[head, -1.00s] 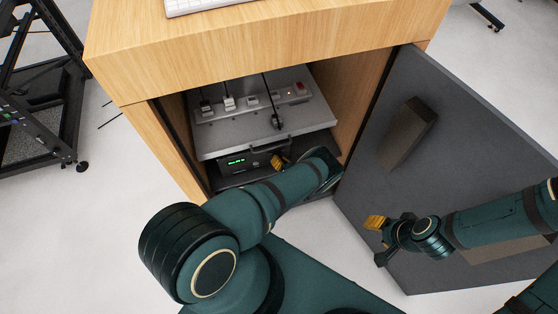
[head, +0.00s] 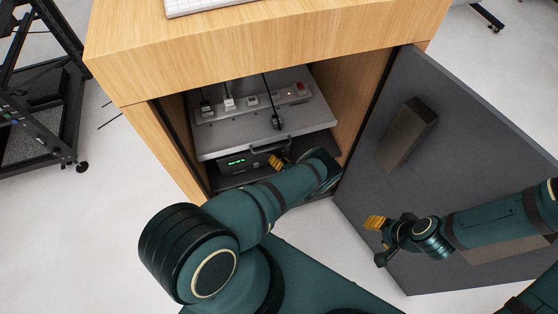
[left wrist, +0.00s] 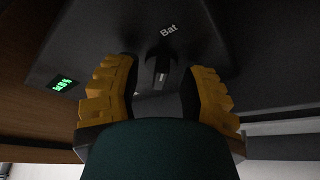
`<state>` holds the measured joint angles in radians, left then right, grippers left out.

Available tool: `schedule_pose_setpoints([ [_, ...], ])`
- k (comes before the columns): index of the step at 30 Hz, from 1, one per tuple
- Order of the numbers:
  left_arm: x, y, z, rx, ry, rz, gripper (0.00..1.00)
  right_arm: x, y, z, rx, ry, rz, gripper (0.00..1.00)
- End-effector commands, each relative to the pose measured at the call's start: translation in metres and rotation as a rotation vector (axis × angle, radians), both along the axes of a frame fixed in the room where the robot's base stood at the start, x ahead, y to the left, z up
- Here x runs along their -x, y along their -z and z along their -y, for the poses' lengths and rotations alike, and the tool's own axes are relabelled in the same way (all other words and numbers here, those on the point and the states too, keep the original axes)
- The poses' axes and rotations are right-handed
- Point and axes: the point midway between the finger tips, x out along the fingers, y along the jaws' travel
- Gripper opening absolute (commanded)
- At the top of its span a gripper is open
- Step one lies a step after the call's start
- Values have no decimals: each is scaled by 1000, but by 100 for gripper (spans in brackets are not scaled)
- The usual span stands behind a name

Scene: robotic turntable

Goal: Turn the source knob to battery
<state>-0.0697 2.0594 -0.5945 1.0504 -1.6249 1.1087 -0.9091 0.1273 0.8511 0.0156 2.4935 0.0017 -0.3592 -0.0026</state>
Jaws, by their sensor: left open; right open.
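The source knob (left wrist: 161,68) shows in the left wrist view as a dark knob below the white label "Bat" (left wrist: 169,30). My left gripper (left wrist: 162,88) is open, with its yellow fingers on either side of the knob; I cannot tell whether they touch it. In the head view my left gripper (head: 279,162) is at the front of the black unit (head: 236,163) with a green display, inside the cabinet, and the knob is hidden there. My right gripper (head: 378,239) is open and empty in front of the cabinet door.
The wooden cabinet (head: 270,45) surrounds the unit. A grey shelf (head: 235,137) with a power strip (head: 255,102) and plugs sits just above. The grey door (head: 460,130) stands open at the right. A black rack (head: 45,100) stands at the left.

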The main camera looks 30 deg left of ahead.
Motion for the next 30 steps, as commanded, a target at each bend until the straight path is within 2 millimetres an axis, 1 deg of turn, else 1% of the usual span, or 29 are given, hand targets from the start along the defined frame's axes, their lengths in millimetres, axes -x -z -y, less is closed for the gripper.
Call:
schedule_pose_setpoints([
  [5,3,-2,7,1,0,-1,41,0,0,0,0,0,0,47],
  [8,8,-6,21,1,3,-3,41,0,0,0,0,0,0,47],
  [15,27,-19,64,1,4,0,41,0,0,0,0,0,0,47],
  [21,40,-28,93,0,3,1,41,0,0,0,0,0,0,47],
  [25,45,-31,102,0,0,-1,41,0,0,0,0,0,0,47],
  [30,47,-32,106,-1,1,0,41,0,0,0,0,0,0,47],
])
